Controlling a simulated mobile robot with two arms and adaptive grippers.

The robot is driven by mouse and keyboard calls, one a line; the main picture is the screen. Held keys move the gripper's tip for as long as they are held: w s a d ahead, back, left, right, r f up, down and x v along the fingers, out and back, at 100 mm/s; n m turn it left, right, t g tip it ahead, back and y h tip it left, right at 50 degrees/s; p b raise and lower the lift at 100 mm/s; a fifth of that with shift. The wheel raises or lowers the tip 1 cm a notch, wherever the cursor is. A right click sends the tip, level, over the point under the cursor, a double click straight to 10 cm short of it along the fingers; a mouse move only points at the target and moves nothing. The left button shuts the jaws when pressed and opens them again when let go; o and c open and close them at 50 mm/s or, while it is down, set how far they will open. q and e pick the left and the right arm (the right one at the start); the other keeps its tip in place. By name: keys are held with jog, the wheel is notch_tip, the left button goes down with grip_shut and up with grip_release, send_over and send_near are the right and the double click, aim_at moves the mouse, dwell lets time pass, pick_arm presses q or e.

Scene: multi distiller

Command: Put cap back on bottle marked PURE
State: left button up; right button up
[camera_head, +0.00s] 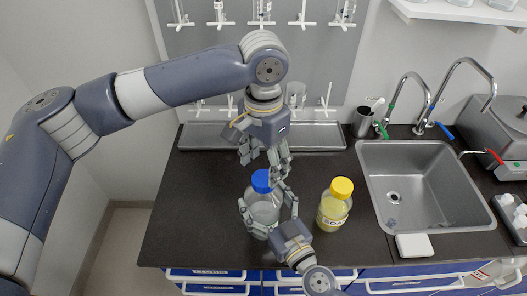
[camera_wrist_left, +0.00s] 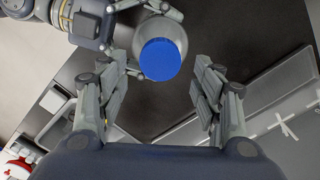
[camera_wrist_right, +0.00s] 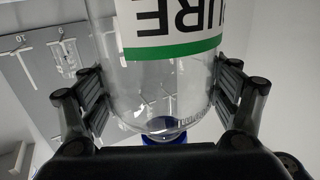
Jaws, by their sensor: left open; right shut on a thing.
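The clear bottle marked PURE (camera_head: 264,213) stands upright at the counter's front, with its label upside down in the right wrist view (camera_wrist_right: 180,18). A blue cap (camera_head: 261,180) sits at the bottle's top; it also shows in the left wrist view (camera_wrist_left: 159,59). Whether it is screwed tight I cannot tell. My right gripper (camera_head: 267,208) is shut around the bottle's body, its fingers on both sides in the right wrist view (camera_wrist_right: 160,85). My left gripper (camera_head: 270,168) points down just above the cap, open and empty. In its wrist view (camera_wrist_left: 167,75) the cap appears between its spread fingers.
A yellow-capped bottle (camera_head: 334,205) stands close on the right of my right gripper. The sink (camera_head: 450,215) with taps is further right. A rack board (camera_head: 325,50) with white pegs and a long grey tray (camera_head: 325,137) are behind. The dark counter (camera_head: 195,205) at left is clear.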

aim_at(263, 178)
pick_arm(q)
jog(key=shift+f, duration=2.5)
jog(key=c, duration=1.1)
jog(key=o, duration=1.2)
notch_tip(263, 178, up, 12)
